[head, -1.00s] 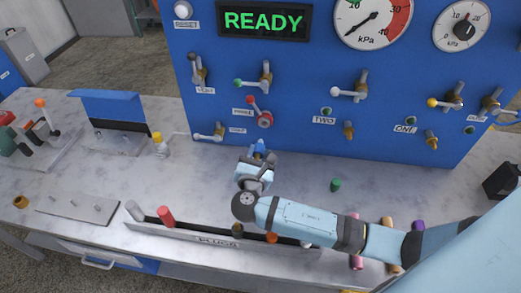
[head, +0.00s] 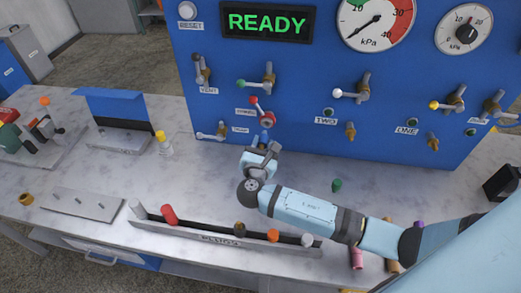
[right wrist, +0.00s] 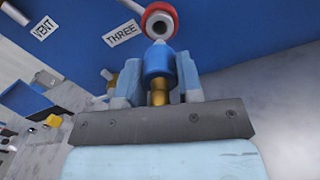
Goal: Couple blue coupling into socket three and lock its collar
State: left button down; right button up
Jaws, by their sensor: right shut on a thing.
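The blue coupling (right wrist: 157,64) stands between the fingers of my right gripper (right wrist: 160,88) in the right wrist view, with a brass part below its blue body. My right gripper also shows in the head view (head: 265,150), shut on the coupling (head: 265,136), just below socket three. Socket three (right wrist: 160,24) has a red collar around a pale ring with a dark opening. It lies straight beyond the coupling's nose; I cannot tell whether they touch. In the head view socket three (head: 266,116) has a red-knobbed lever above it. My left gripper is not in view.
The blue panel (head: 300,145) rises behind the marble bench (head: 215,180). A valve lever with a white knob (head: 200,135) sits left of socket three. A plug rack (head: 190,233) runs along the front. A green plug (head: 337,185) stands right of my gripper.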

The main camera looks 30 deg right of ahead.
aim_at(265, 131)
jog(key=shift+x, duration=1)
jog(key=shift+r, duration=0.1)
jog(key=shift+p, duration=0.6)
jog(key=shift+w+d, duration=0.3)
jog(key=shift+w, duration=0.1)
dwell(0.3)
jog(key=shift+p, duration=0.6)
dwell(0.5)
jog(key=shift+w+d, duration=0.25)
jog(key=shift+w, duration=0.1)
dwell(0.7)
dwell(0.5)
jog(key=shift+p+x, duration=0.35)
jog(key=shift+x, duration=0.55)
dwell(1.1)
jog(key=o, duration=1)
